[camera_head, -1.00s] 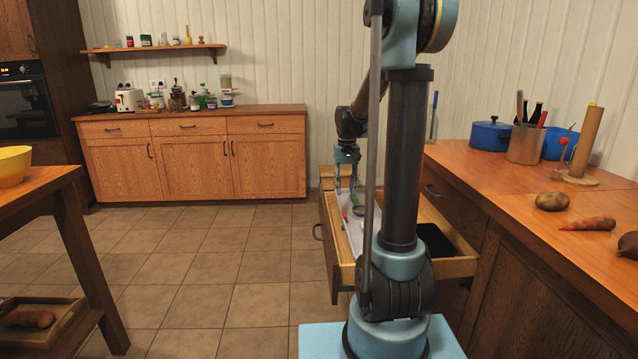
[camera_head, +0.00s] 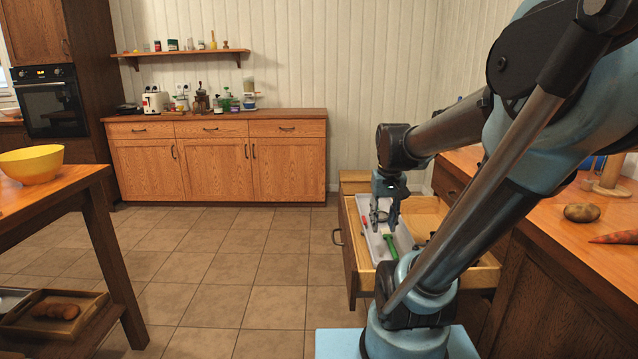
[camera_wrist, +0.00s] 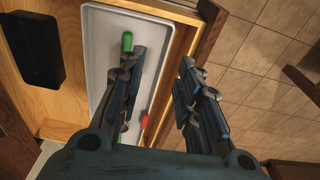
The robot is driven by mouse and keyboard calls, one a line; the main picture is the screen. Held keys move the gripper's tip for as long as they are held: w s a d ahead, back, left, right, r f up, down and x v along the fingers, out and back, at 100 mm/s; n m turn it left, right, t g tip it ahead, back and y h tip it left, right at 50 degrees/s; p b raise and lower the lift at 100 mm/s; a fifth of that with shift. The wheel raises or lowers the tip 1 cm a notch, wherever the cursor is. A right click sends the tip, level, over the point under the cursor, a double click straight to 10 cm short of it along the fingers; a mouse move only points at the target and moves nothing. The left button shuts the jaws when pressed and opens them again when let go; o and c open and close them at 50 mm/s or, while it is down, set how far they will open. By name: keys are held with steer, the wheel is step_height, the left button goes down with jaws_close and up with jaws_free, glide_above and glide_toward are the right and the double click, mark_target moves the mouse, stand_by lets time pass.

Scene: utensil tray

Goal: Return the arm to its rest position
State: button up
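My gripper (camera_head: 384,222) hangs above the open drawer in the head view. In the wrist view my gripper (camera_wrist: 160,105) has its two fingers spread apart with nothing between them. Below it, a white utensil tray (camera_head: 403,238) lies in the drawer; its bare bottom also shows in the wrist view (camera_wrist: 101,50). A green-handled utensil (camera_head: 389,244) and a red-handled utensil (camera_head: 368,223) lie in the tray. In the wrist view the green handle (camera_wrist: 127,42) and the red handle (camera_wrist: 144,123) are partly hidden by a finger.
The wooden drawer (camera_head: 486,277) stands open from the right counter. A black object (camera_wrist: 32,48) lies in it beside the tray. A potato (camera_head: 582,212) and a carrot (camera_head: 615,237) lie on the counter. A table with a yellow bowl (camera_head: 31,164) stands left; the tiled floor between is clear.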

steer(key=s+f, duration=0.7)
steer(key=s, duration=0.3)
steer(key=shift+s+d+t, duration=0.2)
steer(key=shift+d+t, duration=0.1)
steer(key=shift+t, duration=0.1)
steer(key=shift+w+f, duration=0.25)
steer(key=shift+w, duration=0.2)
